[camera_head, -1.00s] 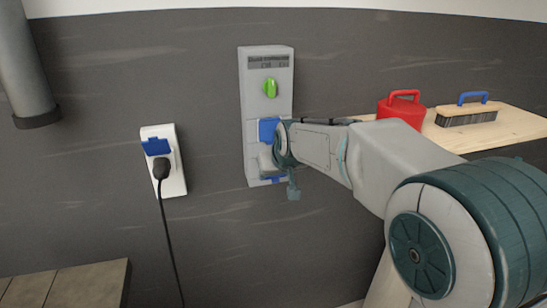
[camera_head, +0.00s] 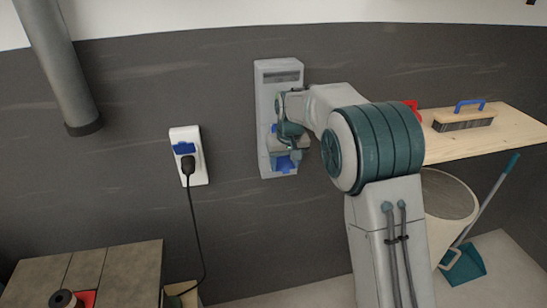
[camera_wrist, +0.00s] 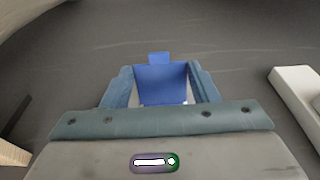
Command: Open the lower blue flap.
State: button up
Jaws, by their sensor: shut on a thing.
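A tall grey box (camera_head: 266,95) is fixed to the dark wall in the head view. Its lower blue flap (camera_head: 285,164) shows near the bottom of the box, partly behind my gripper (camera_head: 290,148). In the wrist view the blue flap (camera_wrist: 160,84), with a small tab at its top, lies between the two fingers of my gripper (camera_wrist: 160,76). The fingers are shut on its sides. How far the flap is tilted from the box is hard to tell. Only a sliver of the upper blue flap (camera_head: 274,128) shows; my arm hides the rest.
A white socket (camera_head: 202,170) with a blue flap and plugged black cable is left of the box. A wooden shelf (camera_head: 510,130) with a brush (camera_head: 463,119) is right. A bin (camera_head: 448,205) and dustpan (camera_head: 463,266) stand below. A table (camera_head: 110,275) is lower left.

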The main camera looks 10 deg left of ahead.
dwell(0.4)
jog(key=o, duration=1.4)
notch_tip(320, 180, up, 14)
jog(key=s+b, duration=0.1)
jog(key=s, duration=0.1)
jog(key=shift+d+f, duration=0.15)
jog(key=shift+d, duration=0.3)
jog(key=shift+s, duration=0.1)
